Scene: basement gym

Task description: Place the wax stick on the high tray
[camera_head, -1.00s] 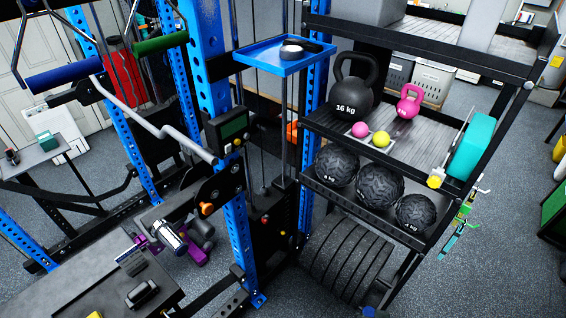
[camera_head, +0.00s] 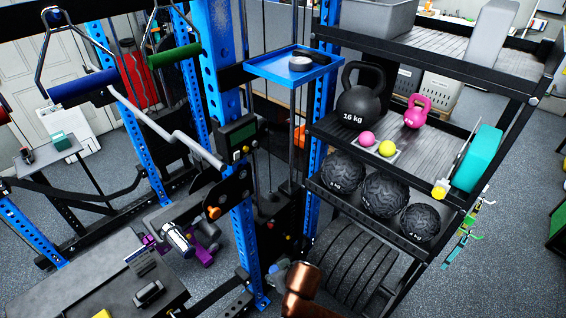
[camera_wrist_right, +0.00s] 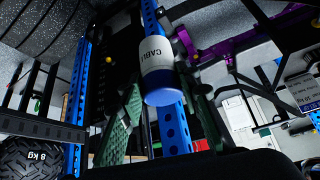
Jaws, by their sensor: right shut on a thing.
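The wax stick (camera_wrist_right: 158,68), a white and grey cylinder with a blue end and dark lettering, shows in the right wrist view. My right gripper (camera_wrist_right: 161,98) is shut on it, with a green finger pad on each side. The high tray (camera_head: 262,68) is a shallow blue tray fixed to the blue upright in the head view. A light grey roll and a dark flat object lie on it. A copper-coloured part, probably of my right arm, shows at the bottom of the head view, well below the tray. My left gripper is not in view.
Right of the tray a black rack holds a 16 kg kettlebell (camera_head: 359,98), a pink kettlebell (camera_head: 417,112), two small balls and black medicine balls (camera_head: 385,193). A curved bar (camera_head: 168,122) with handles hangs at the left. A dark bench (camera_head: 88,275) is at lower left.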

